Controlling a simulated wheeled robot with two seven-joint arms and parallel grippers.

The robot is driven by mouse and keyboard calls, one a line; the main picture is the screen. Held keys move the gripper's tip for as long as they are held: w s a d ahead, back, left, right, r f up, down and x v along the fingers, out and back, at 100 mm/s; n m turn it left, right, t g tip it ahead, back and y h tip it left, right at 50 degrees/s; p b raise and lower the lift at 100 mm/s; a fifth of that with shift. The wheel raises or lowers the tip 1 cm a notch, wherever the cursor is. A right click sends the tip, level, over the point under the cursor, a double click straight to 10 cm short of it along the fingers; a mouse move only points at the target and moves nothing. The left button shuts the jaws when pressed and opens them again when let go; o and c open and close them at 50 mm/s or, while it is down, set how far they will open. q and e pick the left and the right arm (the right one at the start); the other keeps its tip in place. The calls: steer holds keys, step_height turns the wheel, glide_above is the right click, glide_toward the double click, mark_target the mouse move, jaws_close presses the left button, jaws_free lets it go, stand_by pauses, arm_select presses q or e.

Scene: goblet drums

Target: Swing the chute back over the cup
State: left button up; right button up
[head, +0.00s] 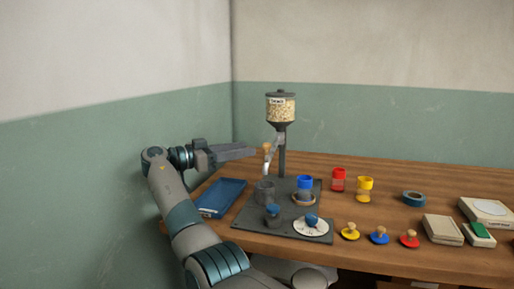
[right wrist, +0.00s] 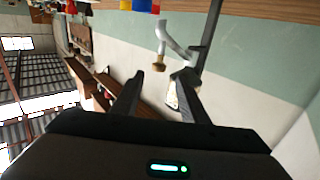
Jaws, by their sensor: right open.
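The chute (head: 266,164) is a pale bent tube with a wooden knob (head: 267,147), hanging from the post under the hopper (head: 281,108). Its lower end points down near a dark grey cup (head: 265,193). A blue cup (head: 305,183) stands to the right on a round holder. My right gripper (head: 250,151) is level with the knob, just left of it. In the right wrist view the jaws (right wrist: 160,84) are open and empty, and the knob (right wrist: 157,67) shows just beyond the fingertips, apart from them. The chute also shows there (right wrist: 172,40). My left gripper is not in view.
A dark base plate (head: 247,222) carries the post, cups and a white dial (head: 311,229). A blue tray (head: 222,198) lies at left. Red (head: 338,180) and yellow (head: 365,190) containers stand right, with several coloured knobs in front. Walls stand behind and left.

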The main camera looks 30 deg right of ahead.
steer(key=shift+w+a, duration=0.1)
steer(key=shift+a, duration=2.4)
steer(key=shift+f, duration=0.1)
